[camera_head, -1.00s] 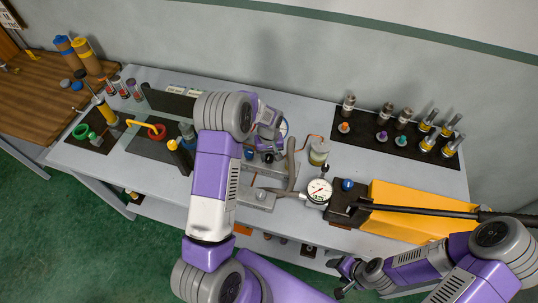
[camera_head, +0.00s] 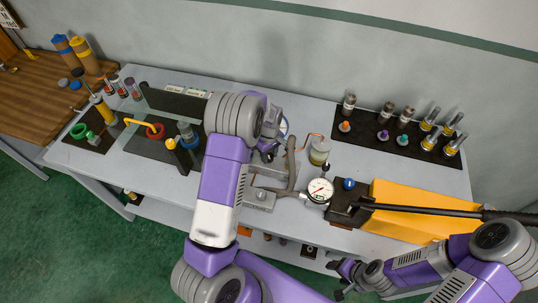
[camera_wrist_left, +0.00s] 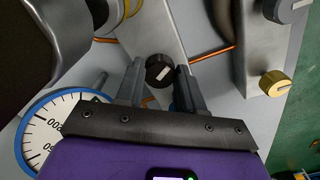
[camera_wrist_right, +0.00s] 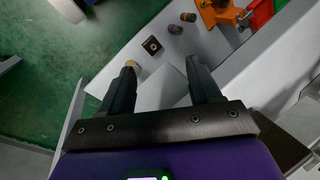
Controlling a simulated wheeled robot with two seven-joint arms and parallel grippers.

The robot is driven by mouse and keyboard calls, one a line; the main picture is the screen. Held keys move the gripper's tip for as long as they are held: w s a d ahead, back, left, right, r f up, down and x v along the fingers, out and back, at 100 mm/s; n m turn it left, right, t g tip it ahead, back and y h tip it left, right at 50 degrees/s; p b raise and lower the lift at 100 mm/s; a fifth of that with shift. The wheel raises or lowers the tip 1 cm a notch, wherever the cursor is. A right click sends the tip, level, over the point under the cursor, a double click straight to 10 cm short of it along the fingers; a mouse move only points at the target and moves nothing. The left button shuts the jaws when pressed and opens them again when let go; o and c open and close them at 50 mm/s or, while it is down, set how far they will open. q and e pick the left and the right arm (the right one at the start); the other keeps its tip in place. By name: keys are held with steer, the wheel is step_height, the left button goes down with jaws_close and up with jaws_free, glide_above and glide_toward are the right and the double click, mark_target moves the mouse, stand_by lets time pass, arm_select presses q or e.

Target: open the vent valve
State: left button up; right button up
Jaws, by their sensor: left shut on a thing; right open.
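In the left wrist view a round black knob (camera_wrist_left: 160,71) with a white line on its face sits between the fingers of my left gripper (camera_wrist_left: 157,82). The fingers are shut on its sides. I see no label, so I cannot tell from the pictures that it is the vent valve. In the head view my left gripper (camera_head: 270,148) is over the middle of the bench, and my arm hides part of the equipment there. My right gripper (camera_head: 338,279) is open and empty beyond the bench's front edge; the right wrist view shows its spread fingers (camera_wrist_right: 157,85).
A white dial gauge (camera_head: 319,190) and a blue knob (camera_head: 348,184) stand right of my left gripper, beside a yellow block (camera_head: 405,198) with a long black bar (camera_head: 430,209). In the left wrist view a blue-rimmed dial (camera_wrist_left: 50,130) and a yellow knob (camera_wrist_left: 274,82) are close by.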

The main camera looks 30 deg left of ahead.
mark_target(270, 156)
arm_select(q)
steer(key=n, duration=0.4)
steer(key=shift+w+r+n+p, duration=0.1)
steer(key=shift+n+p, duration=0.2)
steer(key=n+p, duration=0.1)
steer(key=n, duration=0.4)
steer(key=shift+n+p, duration=0.35)
steer(key=shift+n, duration=0.05)
steer(key=shift+w, duration=0.1)
steer(key=o, duration=1)
steer(key=shift+o, duration=0.2)
step_height(270, 156, up, 8)
steer(key=shift+f, duration=0.25)
